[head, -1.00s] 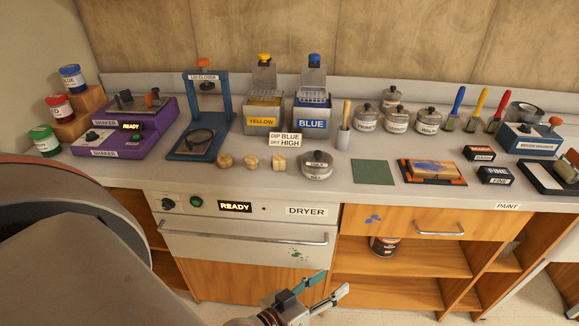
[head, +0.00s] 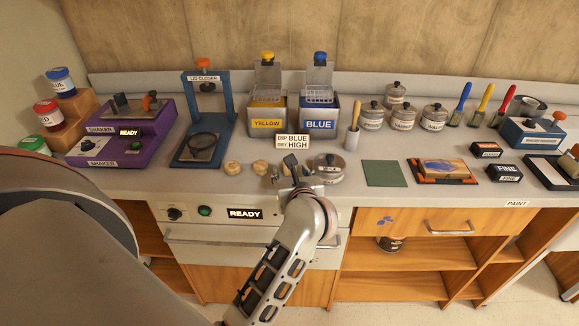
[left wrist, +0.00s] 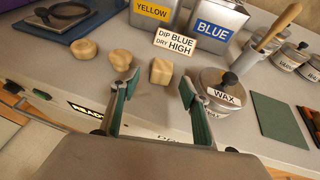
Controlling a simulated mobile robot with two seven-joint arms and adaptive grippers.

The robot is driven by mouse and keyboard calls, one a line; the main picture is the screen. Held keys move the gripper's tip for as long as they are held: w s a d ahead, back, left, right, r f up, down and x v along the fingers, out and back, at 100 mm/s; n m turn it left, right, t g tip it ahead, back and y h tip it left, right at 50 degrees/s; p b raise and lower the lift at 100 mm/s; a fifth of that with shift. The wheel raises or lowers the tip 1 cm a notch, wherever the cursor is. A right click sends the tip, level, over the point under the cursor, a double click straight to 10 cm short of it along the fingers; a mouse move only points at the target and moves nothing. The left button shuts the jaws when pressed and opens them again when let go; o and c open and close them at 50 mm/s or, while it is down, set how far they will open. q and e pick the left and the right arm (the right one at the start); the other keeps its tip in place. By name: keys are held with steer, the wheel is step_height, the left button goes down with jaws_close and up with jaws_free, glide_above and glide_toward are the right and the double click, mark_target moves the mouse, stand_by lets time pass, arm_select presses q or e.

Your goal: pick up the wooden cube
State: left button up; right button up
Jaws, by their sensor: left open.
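The wooden cube (left wrist: 161,72) sits on the grey counter, at the right end of a row of three small wooden pieces. In the left wrist view it shows between and just beyond the fingertips of my left gripper (left wrist: 160,84), which is open and empty. In the head view my left gripper (head: 292,168) is over the counter's front part and mostly hides the cube. Contact with the cube is not visible. My right gripper is not in view.
Two rounder wooden pieces (left wrist: 83,48) (left wrist: 120,58) lie left of the cube. A lidded WAX pot (left wrist: 222,92) stands close on the right. The DIP BLUE DRY HIGH sign (left wrist: 175,42) and the yellow (head: 267,118) and blue (head: 319,120) tanks stand behind.

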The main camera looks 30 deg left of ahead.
arm_select(q)
steer(key=x, duration=0.6)
steer(key=shift+w+a+p, duration=0.15)
steer(key=shift+w+p, duration=0.2)
steer(key=shift+w, duration=0.15)
steer(key=shift+r, duration=0.1)
steer(key=c, duration=1)
